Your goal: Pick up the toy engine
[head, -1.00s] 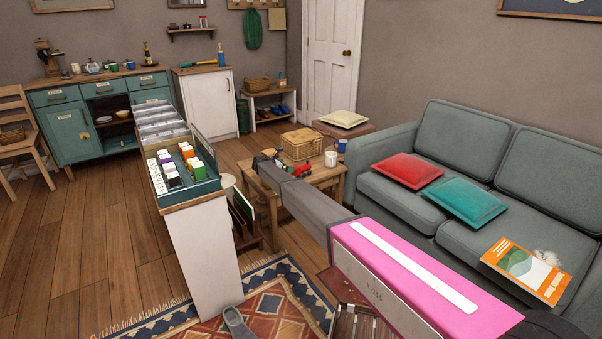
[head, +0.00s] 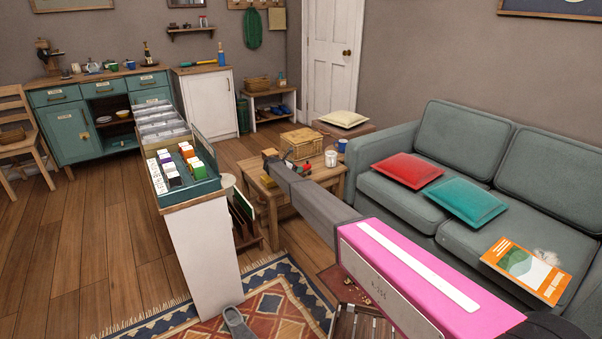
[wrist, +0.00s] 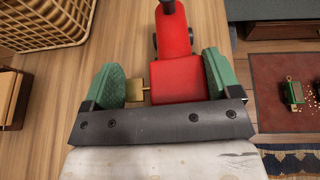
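The toy engine is red with a dark chimney and dark wheels. In the wrist view the toy engine (wrist: 174,75) lies between the fingers of my gripper (wrist: 164,84), with its chimney end pointing away. The green finger pads stand apart, with a gap visible on the left and a narrow one on the right. A small brass-coloured part shows beside the engine's left rear. In the head view only small red parts of the engine (head: 307,169) show on the low wooden table (head: 333,178), behind my arm, which hides the rest and the fingertips.
A wicker basket (head: 302,144) stands close by on the table, and in the wrist view the basket (wrist: 42,22) is at the upper left. A white mug (head: 331,158) is near the engine. A sofa (head: 455,165) is to the right, a record stand (head: 205,245) to the left.

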